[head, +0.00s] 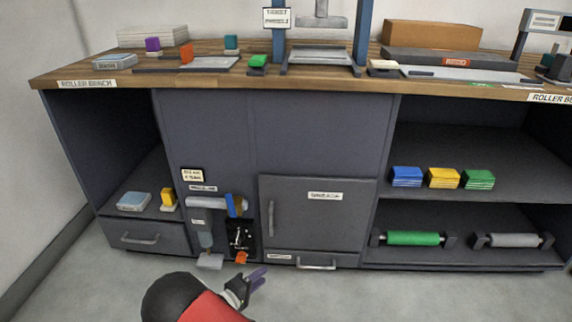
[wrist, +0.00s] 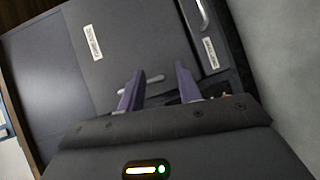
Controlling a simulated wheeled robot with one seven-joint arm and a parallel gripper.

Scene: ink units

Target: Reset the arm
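My gripper (head: 258,277) is low in front of the bench, above the floor, at the bottom of the head view. In the wrist view its two purple fingers (wrist: 158,88) stand apart with a clear gap and nothing between them. Part of my arm, black and red, shows at the bottom of the head view. The dark cabinet front with a closed door (head: 318,220) lies behind the gripper; the door also shows in the wrist view (wrist: 115,50).
The bench (head: 110,82) carries several blocks and pads. An open recess with an orange part (head: 241,258) is just behind the gripper. A roller with a blue and orange end (head: 205,202) sticks out at left. Shelves at right hold colored pads and a green roller (head: 413,238). The floor (head: 400,297) is clear.

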